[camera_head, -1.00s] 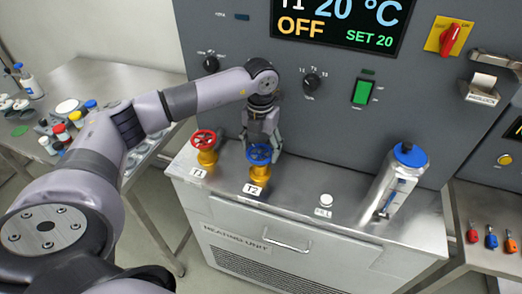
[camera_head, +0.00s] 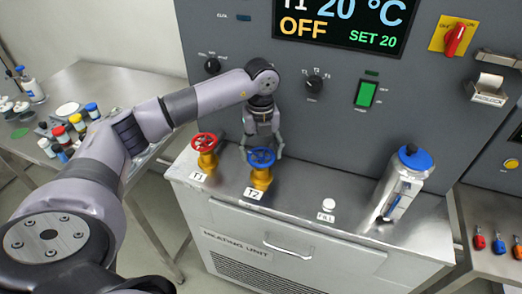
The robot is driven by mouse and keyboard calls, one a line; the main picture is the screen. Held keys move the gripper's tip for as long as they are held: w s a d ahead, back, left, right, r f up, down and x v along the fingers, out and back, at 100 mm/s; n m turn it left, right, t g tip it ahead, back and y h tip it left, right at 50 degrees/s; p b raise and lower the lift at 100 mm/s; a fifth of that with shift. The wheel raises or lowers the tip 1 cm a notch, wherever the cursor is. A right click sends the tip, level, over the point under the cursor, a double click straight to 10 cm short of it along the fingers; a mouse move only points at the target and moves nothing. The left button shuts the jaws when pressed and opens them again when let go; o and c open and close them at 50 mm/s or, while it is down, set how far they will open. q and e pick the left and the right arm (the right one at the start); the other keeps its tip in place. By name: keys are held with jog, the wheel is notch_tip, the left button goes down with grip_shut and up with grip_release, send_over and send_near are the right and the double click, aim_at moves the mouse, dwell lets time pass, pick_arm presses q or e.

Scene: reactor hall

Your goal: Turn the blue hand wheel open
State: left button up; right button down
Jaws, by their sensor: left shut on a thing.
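The blue hand wheel (camera_head: 261,157) sits on a brass valve body (camera_head: 260,177) on the steel top of the treating unit, behind the label T2. My left gripper (camera_head: 262,149) reaches down to it from above and behind, with a finger on each side of the wheel. It is shut on the wheel, and its fingertips are partly hidden behind the rim. My right gripper is not in view.
A red hand wheel (camera_head: 204,142) on a similar brass valve, labelled T1, stands close on the left. A blue-capped canister (camera_head: 404,184) stands at the right of the unit top. The control panel (camera_head: 330,130) rises behind. A side table (camera_head: 90,90) holds small bottles.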

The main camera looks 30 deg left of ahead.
pick_arm(q)
jog(key=shift+w+a+r, duration=0.1)
dwell(0.3)
jog(key=o, duration=1.1)
jog(key=shift+o, duration=0.2)
